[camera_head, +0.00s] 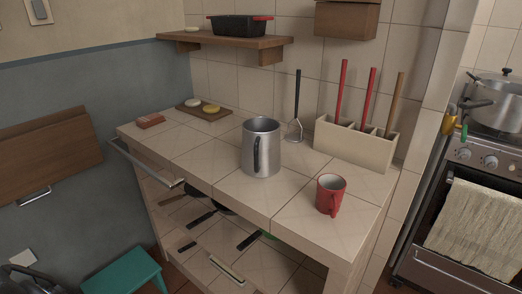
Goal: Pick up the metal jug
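The metal jug (261,148) stands upright on the tiled counter (240,196), near its middle. It is a tall silver cylinder, open at the top, with a dark handle on the side facing me. Nothing touches the jug, and its front is unobstructed. I cannot make out my gripper in this view.
A red mug (330,194) stands right of the jug. Behind are a cream utensil holder (354,146) and a masher (296,110) against the wall. A board (206,113) and a reddish block (150,121) lie at the left. A metal rail (145,168) runs along the left edge.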

